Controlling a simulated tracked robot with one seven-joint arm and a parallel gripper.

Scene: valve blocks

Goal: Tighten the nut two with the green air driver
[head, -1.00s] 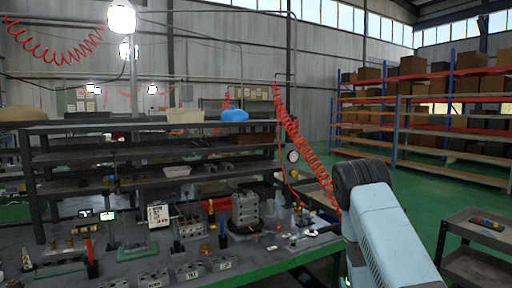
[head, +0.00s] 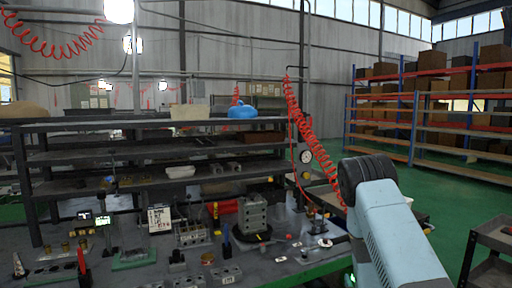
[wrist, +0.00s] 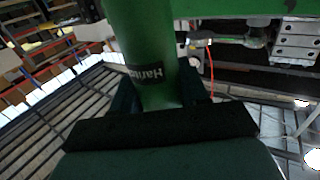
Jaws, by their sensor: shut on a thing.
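The green air driver (wrist: 142,45) is in my gripper (wrist: 160,98). In the wrist view its handle, with a dark label, rises between the dark fingers, and a wide green part runs across the top right. Its working end is out of view. In the head view my gripper and the driver are hidden or outside the picture. A stacked grey valve block (head: 254,216) stands on the workbench (head: 140,275). Numbered low blocks (head: 226,275) sit near its front edge. I cannot tell which nut is nut two.
Small fittings and a white sign (head: 159,218) crowd the bench. A red coiled hose (head: 312,135) hangs beside the bench shelves (head: 110,155). A dark cart (head: 492,255) stands at the right. Green floor is open before the box racks (head: 440,100).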

